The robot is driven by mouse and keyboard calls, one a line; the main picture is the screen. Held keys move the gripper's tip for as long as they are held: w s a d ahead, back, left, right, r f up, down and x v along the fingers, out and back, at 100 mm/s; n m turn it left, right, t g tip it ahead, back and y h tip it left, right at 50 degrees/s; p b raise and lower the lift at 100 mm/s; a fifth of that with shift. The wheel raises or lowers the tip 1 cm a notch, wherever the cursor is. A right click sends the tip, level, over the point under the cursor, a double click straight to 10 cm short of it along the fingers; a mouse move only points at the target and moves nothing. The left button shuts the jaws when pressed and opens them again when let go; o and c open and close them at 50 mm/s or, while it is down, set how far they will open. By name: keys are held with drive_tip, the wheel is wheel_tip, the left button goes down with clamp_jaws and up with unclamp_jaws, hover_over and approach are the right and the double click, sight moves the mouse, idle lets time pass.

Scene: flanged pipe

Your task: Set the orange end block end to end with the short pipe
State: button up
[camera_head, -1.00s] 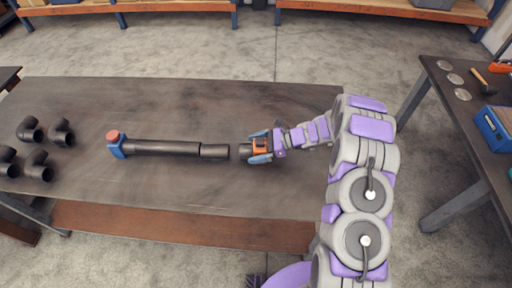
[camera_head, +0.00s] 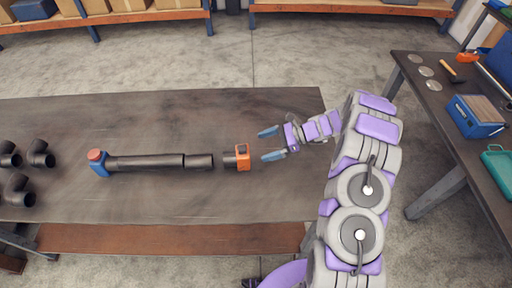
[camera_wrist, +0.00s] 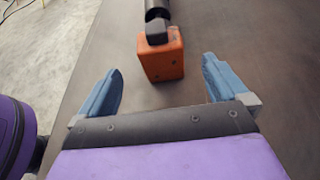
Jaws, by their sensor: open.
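The orange end block (camera_head: 243,157) lies on the table with its dark stub facing left. The short pipe (camera_head: 199,161) is a dark cylinder to its left, roughly in line with it. A narrow gap shows between the stub and the short pipe in the head view. My gripper (camera_head: 267,145) is open and empty, just right of the block, with its blue fingers apart. In the wrist view the orange block (camera_wrist: 162,58) stands ahead between the blue fingers, clear of them. The short pipe (camera_wrist: 157,9) shows behind the stub; the gap is hard to judge there.
A longer dark pipe (camera_head: 145,162) extends left from the short pipe to a blue block with a red top (camera_head: 97,162). Several black elbows (camera_head: 18,188) lie at the table's left end. A side table (camera_head: 435,110) with tools stands at the right. The table's front is clear.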

drive_tip(key=shift+d+r, duration=0.2)
drive_tip(key=shift+d, duration=0.2)
drive_tip(key=s+a+r+n+g+h, duration=0.25)
drive_tip(key=s+r+n, duration=0.25)
drive_tip(key=s+r, duration=0.4)
drive_tip(key=s+a+r+n+g+h, duration=0.1)
drive_tip(key=s+a+r+n+h, duration=0.1)
drive_tip(key=s+r+n+h, duration=0.45)
drive_tip(key=s+d+r+n+h, duration=0.1)
drive_tip(key=s+d+r+n, duration=0.1)
drive_tip(key=s, duration=0.6)
drive_tip(key=s+d+r+n+t+h, duration=0.1)
drive_tip(key=s+d, duration=0.3)
drive_tip(key=s, duration=0.4)
drive_tip(key=s+d+r+n+t+h, duration=0.1)
drive_tip(key=s+d+r+n+h, duration=0.1)
drive_tip(key=s, duration=0.7)
drive_tip(key=shift+d+r+n+h, duration=0.3)
drive_tip(key=shift+d+r+n, duration=0.25)
drive_tip(key=shift+d+r, duration=0.25)
drive_tip(key=shift+w+f, duration=0.1)
